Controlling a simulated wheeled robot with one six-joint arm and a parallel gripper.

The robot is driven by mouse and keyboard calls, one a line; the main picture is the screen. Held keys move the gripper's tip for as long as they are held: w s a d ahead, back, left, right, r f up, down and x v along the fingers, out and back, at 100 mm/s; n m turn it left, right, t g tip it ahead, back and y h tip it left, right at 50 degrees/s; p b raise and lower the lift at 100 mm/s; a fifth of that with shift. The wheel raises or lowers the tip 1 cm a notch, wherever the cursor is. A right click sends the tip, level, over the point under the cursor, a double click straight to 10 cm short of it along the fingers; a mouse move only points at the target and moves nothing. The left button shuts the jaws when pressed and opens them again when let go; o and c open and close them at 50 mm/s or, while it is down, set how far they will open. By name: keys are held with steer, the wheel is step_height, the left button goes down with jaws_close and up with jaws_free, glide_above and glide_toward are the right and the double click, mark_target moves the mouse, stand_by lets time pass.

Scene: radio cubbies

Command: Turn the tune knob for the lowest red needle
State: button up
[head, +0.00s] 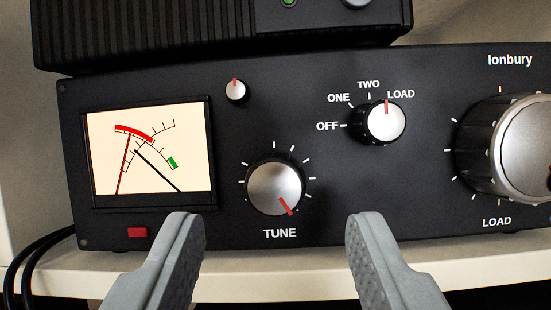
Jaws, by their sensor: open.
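The black radio unit fills the view. Its silver TUNE knob (274,186) is left of centre, with its red mark pointing down and slightly right. The lit meter (150,150) at the left has a red needle (123,160), leaning slightly right of upright, its tip near the red band. A black needle (158,170) slants up to the left and crosses no knob. My gripper (277,235) is open and empty in front of the unit. Its grey fingers stand apart, below and to either side of the TUNE knob, not visibly touching it.
A selector knob (380,122) points to LOAD. A large LOAD knob (512,148) stands at the right, cut off by the edge. A small knob (235,91) sits above TUNE. Another black box (180,30) rests on top. The white shelf (280,287) runs below; black cables (40,262) hang left.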

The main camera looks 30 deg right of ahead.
mark_target(275, 185)
steer(key=shift+x, duration=1.4)
steer(key=c, duration=1)
steer(key=m+g+h, duration=0.1)
steer(key=m, duration=0.2)
steer(key=shift+a, duration=0.15)
steer(key=m+h, duration=0.1)
steer(key=m, duration=0.1)
steer(key=m+g+h, duration=0.1)
steer(key=m, duration=0.1)
steer(key=shift+w+m+g, duration=0.1)
steer(key=shift+m+g, duration=0.2)
steer(key=o, duration=1)
